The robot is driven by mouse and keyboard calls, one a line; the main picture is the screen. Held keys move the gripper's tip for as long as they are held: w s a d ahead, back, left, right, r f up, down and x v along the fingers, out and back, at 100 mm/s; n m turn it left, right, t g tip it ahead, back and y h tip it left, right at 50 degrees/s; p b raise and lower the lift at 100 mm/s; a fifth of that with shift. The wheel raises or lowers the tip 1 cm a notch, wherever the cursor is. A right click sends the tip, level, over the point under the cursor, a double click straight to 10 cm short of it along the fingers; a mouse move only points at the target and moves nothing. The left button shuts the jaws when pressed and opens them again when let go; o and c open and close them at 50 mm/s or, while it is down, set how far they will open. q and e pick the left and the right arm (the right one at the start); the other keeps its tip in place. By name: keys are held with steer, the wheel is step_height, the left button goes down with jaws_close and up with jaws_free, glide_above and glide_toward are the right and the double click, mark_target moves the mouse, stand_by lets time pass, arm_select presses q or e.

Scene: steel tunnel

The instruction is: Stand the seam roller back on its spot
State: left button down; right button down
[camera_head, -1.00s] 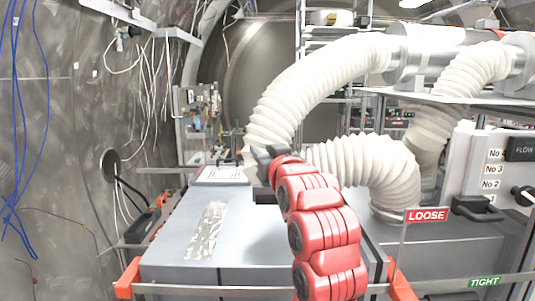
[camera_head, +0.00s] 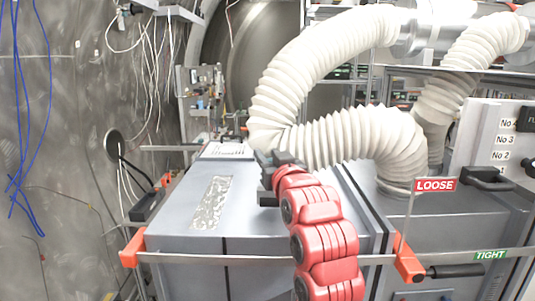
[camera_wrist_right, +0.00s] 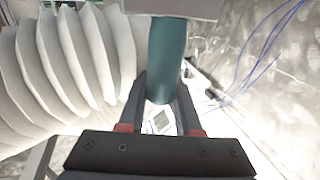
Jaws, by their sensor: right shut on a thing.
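The seam roller shows in the right wrist view as a teal rounded handle (camera_wrist_right: 166,62), with a grey block (camera_wrist_right: 175,8) at its upper end; I cannot tell whether the block belongs to it. My right gripper (camera_wrist_right: 160,104) is shut on the handle, one dark finger on each side. In the head view my right gripper (camera_head: 270,178) is over the far part of the grey cabinet top, in front of the white hose; the roller is not clearly visible there. I cannot make out the roller's spot. My left gripper is not in view.
A ribbed white hose (camera_head: 345,145) arches close beside and behind my right gripper. The grey cabinet top (camera_head: 175,228) carries a mottled patch (camera_head: 212,203) and a white sheet (camera_head: 228,150). A rail with orange ends (camera_head: 132,248) runs along the front. A LOOSE sign (camera_head: 434,185) stands right.

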steer(key=shift+a+f+b, duration=0.1)
steer(key=shift+f+b, duration=0.3)
steer(key=shift+f, duration=0.05)
stand_by(0.3)
steer(key=c, duration=0.5)
jaws_free()
steer(key=shift+s, duration=0.1)
